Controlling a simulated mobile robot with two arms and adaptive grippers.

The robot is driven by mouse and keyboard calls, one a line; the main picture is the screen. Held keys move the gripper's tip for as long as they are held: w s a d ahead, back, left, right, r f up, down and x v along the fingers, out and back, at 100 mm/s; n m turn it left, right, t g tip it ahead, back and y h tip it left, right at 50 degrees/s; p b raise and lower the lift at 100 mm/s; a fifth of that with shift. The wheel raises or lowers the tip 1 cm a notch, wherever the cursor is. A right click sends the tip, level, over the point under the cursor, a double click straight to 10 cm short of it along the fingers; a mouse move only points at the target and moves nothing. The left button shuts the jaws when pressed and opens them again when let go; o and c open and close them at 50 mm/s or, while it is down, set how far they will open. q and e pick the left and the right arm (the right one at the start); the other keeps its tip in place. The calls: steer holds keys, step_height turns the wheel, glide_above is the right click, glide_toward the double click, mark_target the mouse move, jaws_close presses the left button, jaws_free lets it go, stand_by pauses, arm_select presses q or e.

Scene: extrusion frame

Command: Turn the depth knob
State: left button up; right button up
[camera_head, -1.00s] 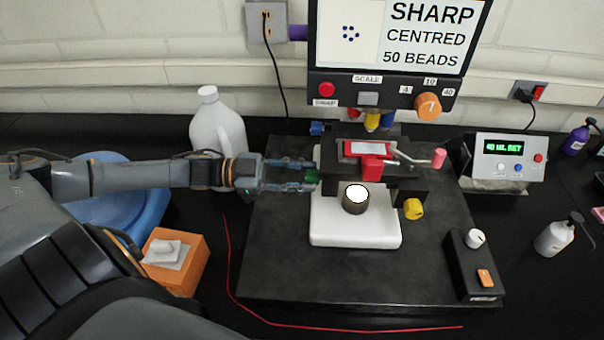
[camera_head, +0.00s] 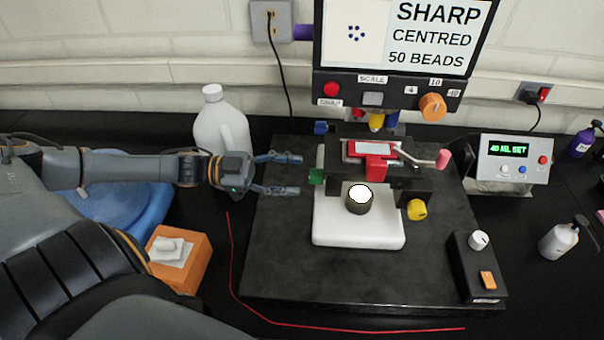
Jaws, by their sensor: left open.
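A microscope-like device with a white base (camera_head: 330,235) stands on a dark board. A green knob (camera_head: 316,176) sticks out on its left side and a yellow knob (camera_head: 417,209) on its right. An orange knob (camera_head: 432,107) sits under the screen by the marks 4, 10 and 40. I can read no label that says depth. My left gripper (camera_head: 298,174) is open and empty, fingers pointing right, just left of the green knob and apart from it. My right gripper is not in view.
The screen (camera_head: 425,38) reads SHARP, CENTRED, 50 BEADS. A white jug (camera_head: 219,125) stands behind my left arm. An orange tissue box (camera_head: 180,262) is at lower left. A black box (camera_head: 470,262) with a white dial stands at right. The board's front left is clear.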

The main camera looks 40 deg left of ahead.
arm_select(q)
steer(key=shift+v, duration=2)
